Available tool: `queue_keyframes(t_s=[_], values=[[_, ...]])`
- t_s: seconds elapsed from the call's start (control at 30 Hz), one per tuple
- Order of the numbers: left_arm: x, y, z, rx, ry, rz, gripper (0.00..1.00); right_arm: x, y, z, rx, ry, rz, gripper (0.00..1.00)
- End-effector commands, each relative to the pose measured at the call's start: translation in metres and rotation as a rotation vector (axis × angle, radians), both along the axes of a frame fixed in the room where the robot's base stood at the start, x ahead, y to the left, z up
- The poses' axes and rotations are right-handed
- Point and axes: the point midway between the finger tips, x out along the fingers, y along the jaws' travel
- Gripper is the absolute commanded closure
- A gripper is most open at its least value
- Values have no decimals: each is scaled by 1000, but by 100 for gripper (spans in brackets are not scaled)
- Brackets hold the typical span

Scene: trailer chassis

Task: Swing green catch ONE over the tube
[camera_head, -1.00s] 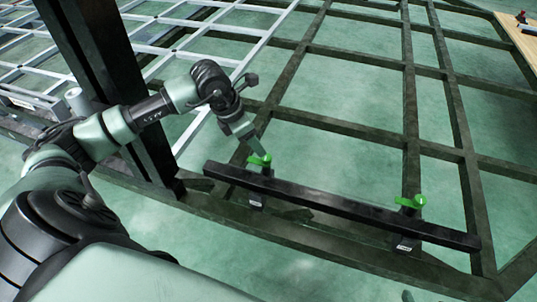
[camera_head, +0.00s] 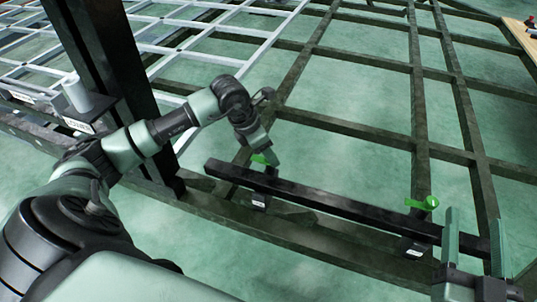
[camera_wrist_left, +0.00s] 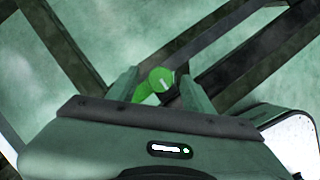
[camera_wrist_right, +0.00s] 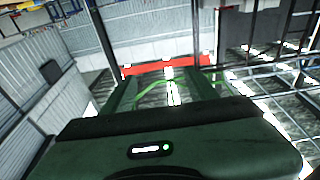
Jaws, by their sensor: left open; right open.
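A black tube (camera_head: 325,205) lies along the near beam of the chassis. One green catch (camera_head: 262,158) is near the tube's left end, partly hidden by my left gripper (camera_head: 262,157). That gripper is open, and in the left wrist view the catch (camera_wrist_left: 160,82) shows between its fingers (camera_wrist_left: 165,88). I cannot tell whether they touch it. A second green catch (camera_head: 424,203) is near the tube's right end. My right gripper (camera_head: 475,240) is open and empty at the lower right, fingers pointing up in the picture, in front of the tube's right end.
A dark upright post (camera_head: 112,80) stands left of the tube, close to my left arm. Dark chassis beams (camera_head: 419,110) form a grid behind the tube. A pale metal frame (camera_head: 190,50) lies at the upper left. A wooden surface (camera_head: 520,35) is at the upper right.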

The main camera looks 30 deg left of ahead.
Motion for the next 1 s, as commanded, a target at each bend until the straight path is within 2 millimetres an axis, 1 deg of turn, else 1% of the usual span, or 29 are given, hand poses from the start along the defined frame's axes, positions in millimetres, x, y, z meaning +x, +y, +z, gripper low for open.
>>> queue_keyframes(t_s=[0.1,0.2,0.47,0.5,0.57,0.6,0.63,0.67,0.87,1.0], values=[[1,-1,-4,0,0,0,49,-2,1,9,14,-51,3,42],[2,-1,-5,0,0,0,49,-2,1,13,19,-71,4,42],[2,-1,-5,1,1,0,49,-3,1,15,20,-76,4,42],[2,-1,-5,0,0,0,60,-3,1,15,20,-76,4,42],[2,-1,-5,0,0,0,77,-2,1,15,20,-75,4,42],[1,-1,-5,1,1,0,88,-2,1,15,20,-75,4,42],[2,-1,-5,0,0,0,96,-3,1,15,20,-75,4,42],[1,-1,-5,0,0,0,100,-3,1,15,20,-75,4,42],[1,-1,-4,1,1,7,100,-2,1,14,19,-72,3,42],[1,-2,-4,0,1,40,100,-1,1,11,13,-48,3,42]])
